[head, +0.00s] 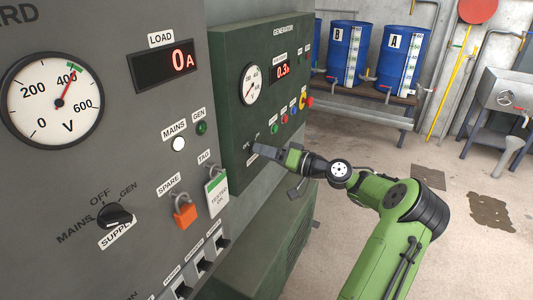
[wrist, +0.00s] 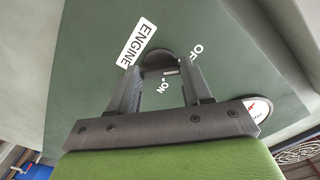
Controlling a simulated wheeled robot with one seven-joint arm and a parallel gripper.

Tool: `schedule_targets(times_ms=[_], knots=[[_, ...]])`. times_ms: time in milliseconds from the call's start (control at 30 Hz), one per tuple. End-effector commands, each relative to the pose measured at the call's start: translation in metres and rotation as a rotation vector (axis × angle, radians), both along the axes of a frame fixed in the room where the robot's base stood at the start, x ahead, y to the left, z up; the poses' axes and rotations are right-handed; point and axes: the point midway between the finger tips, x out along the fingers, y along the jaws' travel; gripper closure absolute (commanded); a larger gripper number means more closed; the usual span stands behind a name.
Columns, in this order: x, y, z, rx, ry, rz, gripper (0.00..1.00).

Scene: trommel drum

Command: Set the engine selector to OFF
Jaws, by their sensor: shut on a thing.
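The engine selector is a dark round knob (wrist: 157,57) on the green generator panel, seen in the wrist view. The white ENGINE label (wrist: 136,43) is left of it. The ON mark (wrist: 163,86) shows between my fingers, and the OFF mark (wrist: 197,51) is at the right, partly covered by a finger. My gripper (wrist: 160,70) is shut on the knob, one finger on each side. A short pale line shows on the knob's lower right; I cannot tell its exact setting.
The generator panel (head: 232,80) also carries a round gauge (head: 250,84), a red display (head: 281,71) and coloured buttons. The grey board at left holds a black supply knob (head: 115,215) and an orange padlock (head: 185,212). Open floor lies to the right.

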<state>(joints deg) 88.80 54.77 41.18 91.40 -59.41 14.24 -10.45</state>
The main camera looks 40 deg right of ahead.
Motion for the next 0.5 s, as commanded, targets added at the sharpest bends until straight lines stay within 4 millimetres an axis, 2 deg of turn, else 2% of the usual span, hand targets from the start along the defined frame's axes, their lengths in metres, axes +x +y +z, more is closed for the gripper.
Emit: schedule_targets(times_ms=[33,200,500], knots=[[0.0000,0.0001,-0.0009,-0.002,0.002,0.001,0.48],[0.0000,0.0001,-0.0006,-0.002,0.002,0.001,0.26],[-0.0041,-0.0020,-0.0001,0.000,0.001,-0.001,0.26]])
